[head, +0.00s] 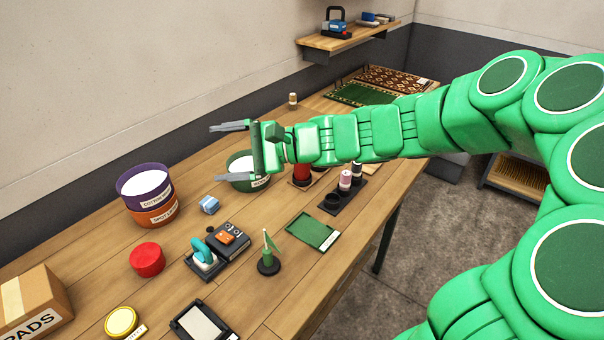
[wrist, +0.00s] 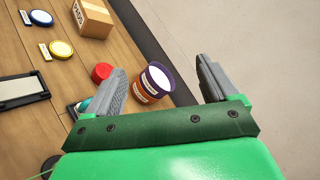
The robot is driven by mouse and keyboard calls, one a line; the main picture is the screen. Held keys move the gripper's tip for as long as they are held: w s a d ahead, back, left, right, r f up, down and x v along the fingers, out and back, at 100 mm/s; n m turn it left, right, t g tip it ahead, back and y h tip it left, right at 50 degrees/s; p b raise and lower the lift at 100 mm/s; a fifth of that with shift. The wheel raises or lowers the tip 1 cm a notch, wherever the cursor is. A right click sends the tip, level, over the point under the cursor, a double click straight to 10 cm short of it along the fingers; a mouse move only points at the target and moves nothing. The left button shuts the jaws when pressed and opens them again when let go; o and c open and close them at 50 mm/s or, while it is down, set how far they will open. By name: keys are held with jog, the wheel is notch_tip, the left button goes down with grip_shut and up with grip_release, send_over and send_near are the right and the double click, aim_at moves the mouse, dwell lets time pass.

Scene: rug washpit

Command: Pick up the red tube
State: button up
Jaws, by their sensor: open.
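A red, partly hidden upright object (head: 302,173) stands on a small wooden base in the head view, just below my forearm, which covers its top; it may be the red tube. A squat red cylinder (head: 147,260) stands on the table at the front left; it also shows in the wrist view (wrist: 102,72), beyond the left finger. My gripper (head: 202,153) is open and empty above the table, pointing left, with its fingers apart in the wrist view (wrist: 160,65). It is away from both red things.
Stacked purple and orange tubs (head: 146,194) stand near the wall. A green tub (head: 242,178) stands behind the lower finger. A black rack (head: 333,205) holds spools. A cardboard box (head: 38,300) is front left. Bare wood (head: 195,280) lies right of the squat red cylinder.

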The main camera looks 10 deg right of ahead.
jog(key=w+d+f+m+t, duration=0.1)
jog(key=w+d+m+t, duration=0.4)
jog(key=w, duration=0.5)
jog(key=w+d+f+m+t+h, duration=0.6)
jog(key=w+d+f+m+t, duration=0.2)
jog(key=w+d+f+m, duration=0.75)
jog(key=shift+f, duration=4.2)
jog(key=shift+x, duration=3.25)
jog(key=shift+d, duration=0.1)
grip_shut()
